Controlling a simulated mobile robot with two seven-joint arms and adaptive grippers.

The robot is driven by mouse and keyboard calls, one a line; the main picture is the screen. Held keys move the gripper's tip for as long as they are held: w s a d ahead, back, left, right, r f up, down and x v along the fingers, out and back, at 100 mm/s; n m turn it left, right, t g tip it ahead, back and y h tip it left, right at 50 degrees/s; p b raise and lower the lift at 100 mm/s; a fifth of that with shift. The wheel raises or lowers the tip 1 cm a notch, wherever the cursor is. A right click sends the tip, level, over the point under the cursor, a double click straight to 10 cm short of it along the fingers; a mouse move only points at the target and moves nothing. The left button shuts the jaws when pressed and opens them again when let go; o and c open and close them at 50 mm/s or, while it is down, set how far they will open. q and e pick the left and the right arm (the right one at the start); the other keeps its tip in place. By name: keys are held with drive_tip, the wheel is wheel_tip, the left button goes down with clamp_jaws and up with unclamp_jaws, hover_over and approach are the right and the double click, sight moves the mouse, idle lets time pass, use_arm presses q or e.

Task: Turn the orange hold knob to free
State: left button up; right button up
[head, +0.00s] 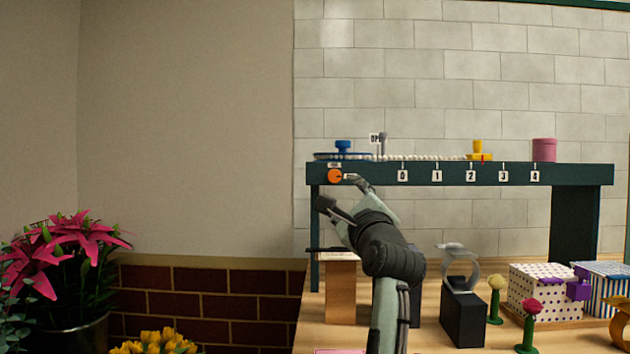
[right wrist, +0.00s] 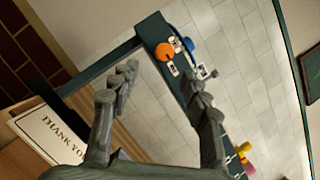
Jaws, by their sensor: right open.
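The orange hold knob (head: 335,176) is on the front of the dark green rail (head: 445,174), near its left end. The knob also shows in the right wrist view (right wrist: 164,51), beyond the fingertips. My right gripper (head: 341,194) is open and empty, just below the knob in the head view. Its two fingers (right wrist: 161,80) stand wide apart in the wrist view, and I see no contact with the knob. My left gripper is not in view.
On the rail are a blue knob (head: 343,147), a yellow piece (head: 479,152) and a pink cylinder (head: 544,150). Below stand a black block (head: 463,315), single flowers and gift boxes (head: 545,292). A "THANK YOU" card (right wrist: 50,132) shows at the lower left of the wrist view.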

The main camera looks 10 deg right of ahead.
sight(335, 177)
drive_tip(key=x, duration=0.2)
drive_tip(key=p+x, duration=0.1)
drive_tip(key=x, duration=0.5)
drive_tip(key=shift+a+r, duration=0.1)
drive_tip(key=shift+r, duration=0.3)
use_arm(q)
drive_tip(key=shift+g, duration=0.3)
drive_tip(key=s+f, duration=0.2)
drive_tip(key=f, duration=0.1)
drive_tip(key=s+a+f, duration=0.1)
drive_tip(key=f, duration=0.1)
use_arm(e)
drive_tip(key=shift+s, duration=0.1)
drive_tip(key=shift+c, duration=0.4)
clamp_jaws()
